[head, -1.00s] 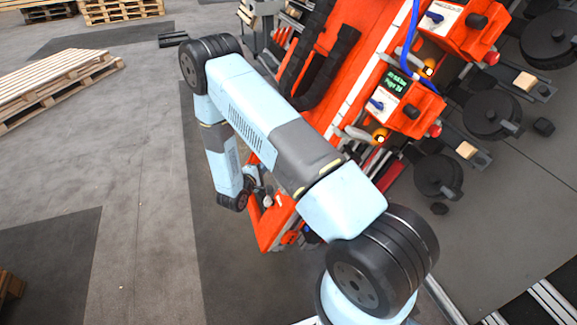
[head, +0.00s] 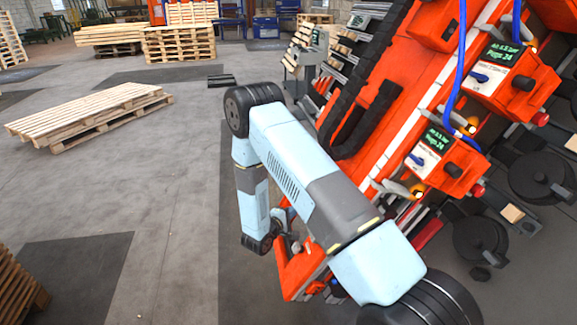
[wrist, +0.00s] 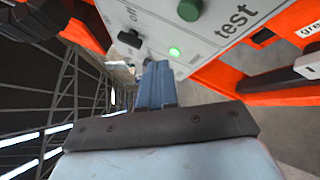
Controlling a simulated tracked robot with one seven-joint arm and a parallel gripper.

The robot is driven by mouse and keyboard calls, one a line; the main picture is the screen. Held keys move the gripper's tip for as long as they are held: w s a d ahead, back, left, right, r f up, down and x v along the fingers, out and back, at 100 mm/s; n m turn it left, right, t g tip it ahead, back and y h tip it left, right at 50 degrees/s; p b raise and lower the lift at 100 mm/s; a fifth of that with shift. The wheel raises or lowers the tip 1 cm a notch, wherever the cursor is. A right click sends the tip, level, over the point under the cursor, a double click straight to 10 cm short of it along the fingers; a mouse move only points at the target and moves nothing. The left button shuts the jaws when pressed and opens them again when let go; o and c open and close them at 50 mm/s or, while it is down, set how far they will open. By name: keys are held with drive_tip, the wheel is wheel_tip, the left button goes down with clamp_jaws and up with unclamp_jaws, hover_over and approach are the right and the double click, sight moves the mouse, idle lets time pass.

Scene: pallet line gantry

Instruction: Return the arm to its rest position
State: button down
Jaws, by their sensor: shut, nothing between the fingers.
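My arm is light blue and grey with black joints. In the head view it rises from the bottom right to a bent elbow, then drops to a wrist beside the orange machine frame (head: 300,272). My gripper fingers are not clear in that view. In the wrist view my gripper (wrist: 157,70) shows as two blue fingers closed together, with nothing between them. They point toward a pale control panel (wrist: 225,38) marked "test" and "off". The panel has a green button (wrist: 189,9), a lit green lamp (wrist: 174,51) and a black switch (wrist: 130,38). I cannot tell whether the fingertips touch it.
Orange control boxes (head: 437,160) with screens and blue hoses stand to the right. Black round weights (head: 480,238) lie beyond them. A wooden pallet (head: 90,115) lies on the left floor, with stacked pallets (head: 180,45) farther back. Grey floor at left is mostly clear.

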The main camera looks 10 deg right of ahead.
drive_tip(key=s+d+r+m+g, duration=0.3)
drive_tip(key=s+d+r+g, duration=0.1)
drive_tip(key=r, duration=0.6)
drive_tip(key=s+d+r+m+g, duration=0.3)
drive_tip(key=d+r, duration=0.1)
drive_tip(key=r, duration=0.5)
drive_tip(key=s+d+r+m+g, duration=0.2)
drive_tip(key=s+d+r+g, duration=0.15)
drive_tip(key=r, duration=0.65)
drive_tip(key=s+a+r+m+t+y, duration=0.1)
drive_tip(key=s+a+r+t+y, duration=0.1)
drive_tip(key=s+r+y, duration=0.4)
drive_tip(key=s+a+r+m+t+y, duration=0.2)
drive_tip(key=s+a+r+y, duration=0.2)
drive_tip(key=s+r, duration=0.8)
drive_tip(key=s+y, duration=0.2)
drive_tip(key=s, duration=0.5)
drive_tip(key=shift+s+a+t, duration=0.2)
drive_tip(key=shift+s+t, duration=0.1)
drive_tip(key=shift+t, duration=0.05)
drive_tip(key=shift+d, duration=0.1)
